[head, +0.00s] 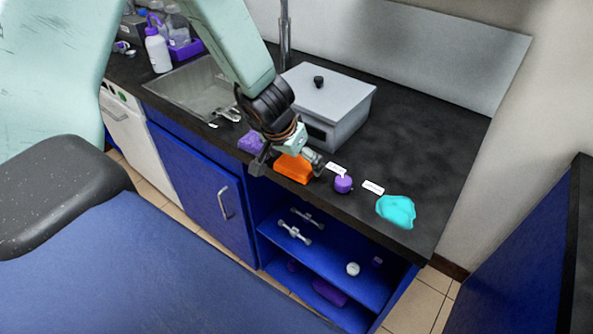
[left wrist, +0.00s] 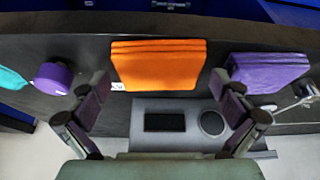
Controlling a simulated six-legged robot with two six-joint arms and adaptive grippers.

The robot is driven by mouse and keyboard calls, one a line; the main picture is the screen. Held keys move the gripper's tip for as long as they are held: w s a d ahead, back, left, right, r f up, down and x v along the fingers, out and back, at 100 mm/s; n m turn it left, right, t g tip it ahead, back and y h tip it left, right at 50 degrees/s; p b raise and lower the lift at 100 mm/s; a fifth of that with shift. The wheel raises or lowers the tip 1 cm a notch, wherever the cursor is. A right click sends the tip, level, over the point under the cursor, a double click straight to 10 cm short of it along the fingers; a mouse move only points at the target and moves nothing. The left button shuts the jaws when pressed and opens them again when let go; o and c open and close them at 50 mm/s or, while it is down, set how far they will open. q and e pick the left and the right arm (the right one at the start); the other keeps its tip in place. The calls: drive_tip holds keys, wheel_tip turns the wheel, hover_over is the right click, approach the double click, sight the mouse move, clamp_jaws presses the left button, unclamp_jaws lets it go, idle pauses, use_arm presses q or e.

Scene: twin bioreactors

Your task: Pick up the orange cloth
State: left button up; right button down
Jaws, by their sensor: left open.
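The orange cloth (head: 293,168) lies folded on the dark counter near its front edge. In the left wrist view the orange cloth (left wrist: 158,65) is centred just beyond and between my fingers. My left gripper (head: 287,165) is open over the cloth, with one finger on each side of it in the head view. In the left wrist view the fingers of my left gripper (left wrist: 165,105) are spread wide and hold nothing. I cannot tell the exact height above the cloth. My right gripper is not in view.
A folded purple cloth (head: 251,141) lies left of the orange one. A purple round item (head: 343,184) and a turquoise cloth (head: 397,211) lie to the right. A grey box (head: 335,95) with a lid stands behind. A sink (head: 195,88) is at left.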

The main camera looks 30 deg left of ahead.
sight(295, 164)
use_arm(q)
drive_tip(key=shift+r, duration=0.1)
drive_tip(key=shift+s, duration=0.15)
drive_tip(key=shift+c, duration=0.7)
drive_tip(key=c, duration=0.6)
drive_tip(key=shift+c, duration=0.3)
wheel_tip(295, 164, up, 10)
drive_tip(key=p, duration=0.9)
drive_tip(key=shift+p, duration=0.4)
drive_tip(key=o, duration=0.3)
drive_tip(key=c, duration=0.4)
